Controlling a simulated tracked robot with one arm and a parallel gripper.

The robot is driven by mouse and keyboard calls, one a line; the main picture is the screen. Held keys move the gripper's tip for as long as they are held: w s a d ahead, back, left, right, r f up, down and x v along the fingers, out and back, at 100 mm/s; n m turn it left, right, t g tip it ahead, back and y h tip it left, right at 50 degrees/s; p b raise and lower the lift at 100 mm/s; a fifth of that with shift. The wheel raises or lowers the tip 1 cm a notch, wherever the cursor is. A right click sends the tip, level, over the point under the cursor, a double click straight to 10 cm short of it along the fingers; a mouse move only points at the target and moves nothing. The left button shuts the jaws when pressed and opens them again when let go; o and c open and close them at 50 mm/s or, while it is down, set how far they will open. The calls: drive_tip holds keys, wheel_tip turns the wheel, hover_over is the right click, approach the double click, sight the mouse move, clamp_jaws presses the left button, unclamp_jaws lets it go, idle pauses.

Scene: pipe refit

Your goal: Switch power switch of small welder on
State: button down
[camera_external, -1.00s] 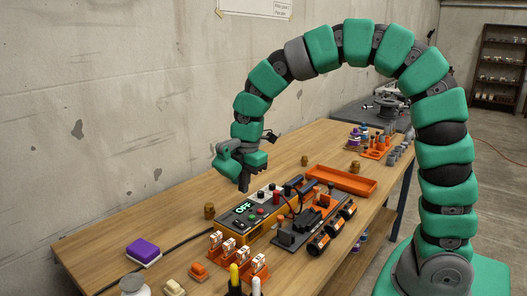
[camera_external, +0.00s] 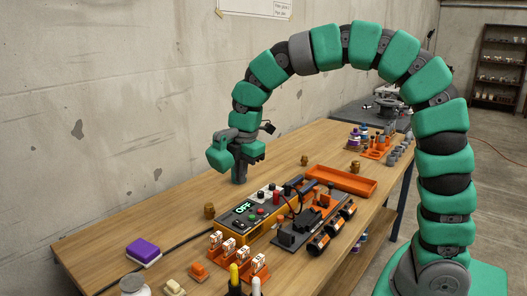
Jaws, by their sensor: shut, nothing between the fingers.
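The small welder (camera_external: 262,229) is an orange-yellow box with a dark top panel on the wooden bench. Its display (camera_external: 244,208) reads OFF in green letters. Red, green and pale controls sit on the panel, too small to tell which is the power switch. My gripper (camera_external: 239,181) is shut and empty, pointing down. It is behind the welder's far left edge in the picture, above the bench, and seems apart from the panel. Its fingertips are small and hard to make out.
A dark fixture with black and orange parts (camera_external: 292,240) stands right of the welder. An orange tray (camera_external: 343,181) lies behind it. A brass fitting (camera_external: 209,211) stands left of the welder. A purple-topped block (camera_external: 143,249) and orange holders (camera_external: 258,268) are nearer. The bench's left part is mostly clear.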

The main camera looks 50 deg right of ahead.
sight(237, 222)
drive_tip(key=shift+r, duration=0.1)
drive_tip(key=f, duration=0.4)
drive_tip(key=w+f+b, duration=0.1)
drive_tip(key=f, duration=0.4)
drive_tip(key=w+f, duration=0.1)
drive_tip(key=f, duration=0.3)
drive_tip(key=shift+f, duration=0.4)
drive_tip(key=shift+f, duration=0.25)
drive_tip(key=shift+s, duration=0.1)
drive_tip(key=shift+s+r, duration=0.2)
drive_tip(key=shift+s, duration=0.45)
